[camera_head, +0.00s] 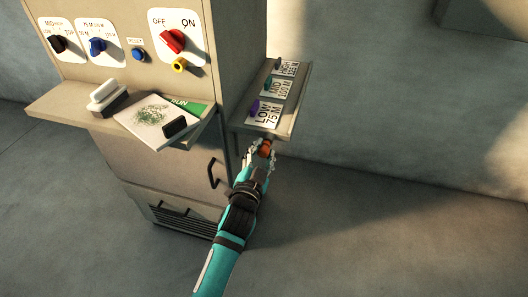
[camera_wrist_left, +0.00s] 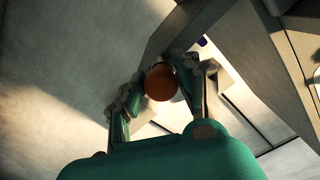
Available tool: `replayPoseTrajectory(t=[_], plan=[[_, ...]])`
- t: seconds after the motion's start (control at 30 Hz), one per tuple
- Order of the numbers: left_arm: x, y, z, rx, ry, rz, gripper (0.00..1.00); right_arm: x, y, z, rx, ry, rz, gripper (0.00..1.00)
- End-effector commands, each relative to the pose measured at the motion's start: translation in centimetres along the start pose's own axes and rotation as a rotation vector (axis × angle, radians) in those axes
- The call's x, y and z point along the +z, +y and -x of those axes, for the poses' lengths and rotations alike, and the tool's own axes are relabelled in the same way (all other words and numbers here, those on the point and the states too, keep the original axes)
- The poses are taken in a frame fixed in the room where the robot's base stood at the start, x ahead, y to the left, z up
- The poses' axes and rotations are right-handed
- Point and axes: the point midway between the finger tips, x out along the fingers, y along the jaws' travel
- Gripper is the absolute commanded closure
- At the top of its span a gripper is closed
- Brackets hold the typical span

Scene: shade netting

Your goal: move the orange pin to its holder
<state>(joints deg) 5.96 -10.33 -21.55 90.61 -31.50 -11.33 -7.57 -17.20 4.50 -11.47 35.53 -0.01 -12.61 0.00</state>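The orange pin (camera_head: 265,148) shows as an orange round end between the fingers of my left gripper (camera_head: 259,154). In the left wrist view the orange end (camera_wrist_left: 161,83) sits between the two fingertips (camera_wrist_left: 163,80), which close around it from both sides. The gripper is just off the front end of the side shelf (camera_head: 286,117), near the LOW 75 M label. The rest of the pin is hidden by the fingers. I cannot tell which part is its holder. My right gripper is not in view.
Purple (camera_head: 254,107), teal (camera_head: 268,84) and dark (camera_head: 277,64) pieces stand by the shelf labels. The cabinet's front ledge (camera_head: 62,108) holds a white-topped block (camera_head: 104,93) and a scribbled board (camera_head: 148,113). A black door handle (camera_head: 212,173) juts out. Floor at right is clear.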

Motion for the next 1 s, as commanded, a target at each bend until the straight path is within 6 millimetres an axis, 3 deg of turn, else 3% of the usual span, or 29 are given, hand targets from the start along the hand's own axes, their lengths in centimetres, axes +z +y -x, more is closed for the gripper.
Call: replayPoseTrajectory(t=[0.03,0.17,0.53,1.0], plan=[[-1.1,-0.2,-0.7,-0.012,0.008,0.027,0.63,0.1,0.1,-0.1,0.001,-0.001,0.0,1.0],[-1.3,-0.2,-0.6,-0.013,0.012,0.027,0.46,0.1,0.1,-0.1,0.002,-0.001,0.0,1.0],[-1.4,-0.3,-0.1,-0.014,0.016,0.026,0.44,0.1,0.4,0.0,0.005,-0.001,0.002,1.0],[0.1,-0.1,6.7,-0.004,-0.003,0.005,0.44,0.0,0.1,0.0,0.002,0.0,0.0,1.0]])
